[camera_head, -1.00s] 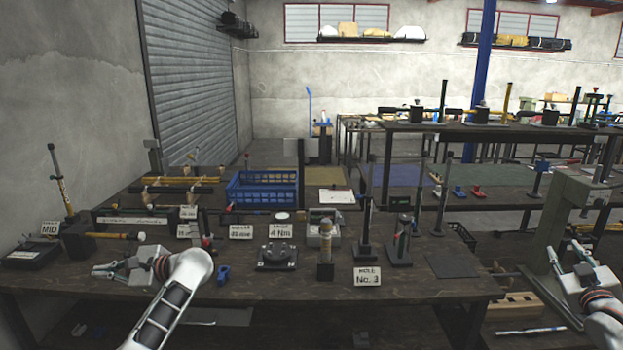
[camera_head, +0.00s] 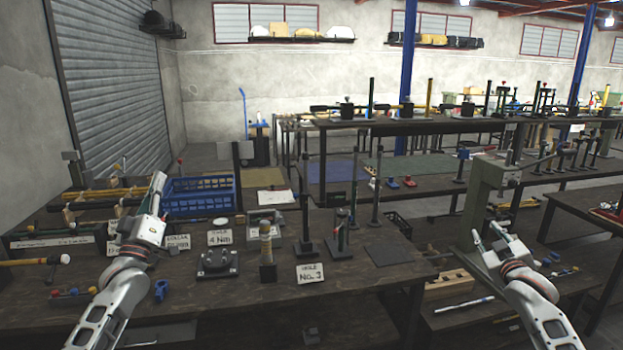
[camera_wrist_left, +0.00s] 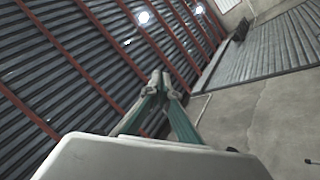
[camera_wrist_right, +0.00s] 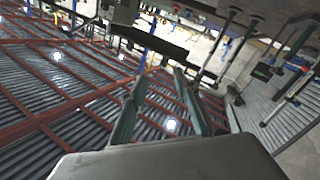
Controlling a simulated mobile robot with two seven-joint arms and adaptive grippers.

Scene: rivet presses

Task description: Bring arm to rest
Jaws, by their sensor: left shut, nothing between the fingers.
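My left arm is raised over the left part of the near table. Its gripper (camera_head: 158,180) points up, and in the left wrist view its fingertips (camera_wrist_left: 160,78) meet with nothing between them. My right gripper (camera_head: 484,231) is at the right, beside the grey-green press column, pointing up. In the right wrist view its two fingers (camera_wrist_right: 157,78) stand apart with nothing between them. Both wrist views look up toward the ceiling and walls.
The near table (camera_head: 370,283) holds a blue crate (camera_head: 200,196), a black fixture (camera_head: 215,261), a brass-topped post (camera_head: 266,250), a "HOLE No. 3" sign (camera_head: 310,274) and a blue clamp (camera_head: 160,290). A tall press (camera_head: 478,205) stands near my right gripper. The table's front right is clear.

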